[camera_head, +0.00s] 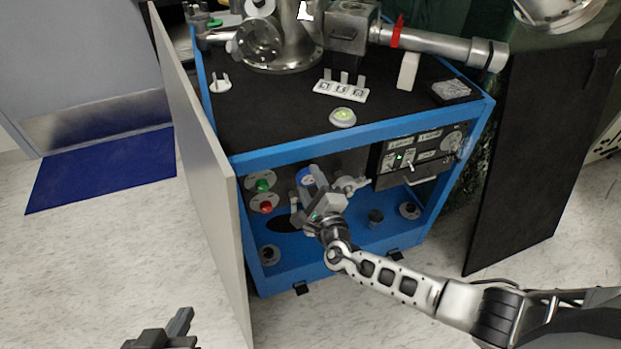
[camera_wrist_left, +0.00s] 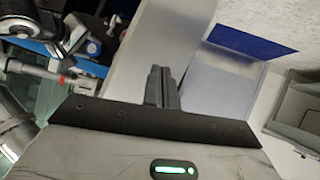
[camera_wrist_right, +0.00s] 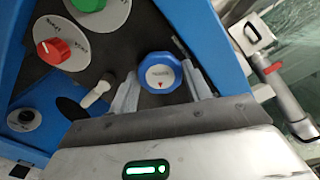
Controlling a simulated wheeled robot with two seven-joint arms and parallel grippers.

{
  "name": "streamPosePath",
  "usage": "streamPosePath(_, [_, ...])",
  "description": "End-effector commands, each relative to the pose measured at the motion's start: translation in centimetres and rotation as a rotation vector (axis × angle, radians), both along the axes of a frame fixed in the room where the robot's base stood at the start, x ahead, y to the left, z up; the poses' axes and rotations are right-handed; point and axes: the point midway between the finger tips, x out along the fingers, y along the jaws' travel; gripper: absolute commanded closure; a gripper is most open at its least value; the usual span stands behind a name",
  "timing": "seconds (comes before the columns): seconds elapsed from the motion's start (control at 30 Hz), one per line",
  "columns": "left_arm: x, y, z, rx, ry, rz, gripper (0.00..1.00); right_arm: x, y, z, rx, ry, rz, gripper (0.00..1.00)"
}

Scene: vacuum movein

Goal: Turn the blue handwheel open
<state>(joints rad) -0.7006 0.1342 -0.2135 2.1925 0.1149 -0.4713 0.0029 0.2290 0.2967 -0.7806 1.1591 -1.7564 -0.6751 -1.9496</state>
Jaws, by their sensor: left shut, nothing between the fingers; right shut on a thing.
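My right gripper also shows in the head view (camera_head: 313,178). My left gripper (camera_head: 183,325) is low at the left, outside the cabinet, shut and empty; its fingers are together in the left wrist view (camera_wrist_left: 162,85).
The grey door (camera_head: 195,150) stands open at the cabinet's left. A green button (camera_head: 263,186) and red knob (camera_head: 265,207) sit left of the wheel. A switch panel (camera_head: 420,155) is at the right. Metal pipes and a chamber (camera_head: 280,45) stand on top. Floor at the left is clear.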

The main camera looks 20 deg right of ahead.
Motion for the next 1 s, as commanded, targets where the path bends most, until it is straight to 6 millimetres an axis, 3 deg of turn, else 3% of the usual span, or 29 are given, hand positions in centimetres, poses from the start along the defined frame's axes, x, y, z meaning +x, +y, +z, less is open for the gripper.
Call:
streamPosePath(0.5, [0.41,0.37,1.23,0.036,0.0,-0.001,1.0,-0.03,-0.03,0.03,-0.411,-0.012,-0.001,0.74])
streamPosePath(1.0, [0.16,0.5,0.98,0.052,0.011,-0.007,1.0,-0.05,-0.08,-0.15,-0.542,-0.017,-0.001,0.74])
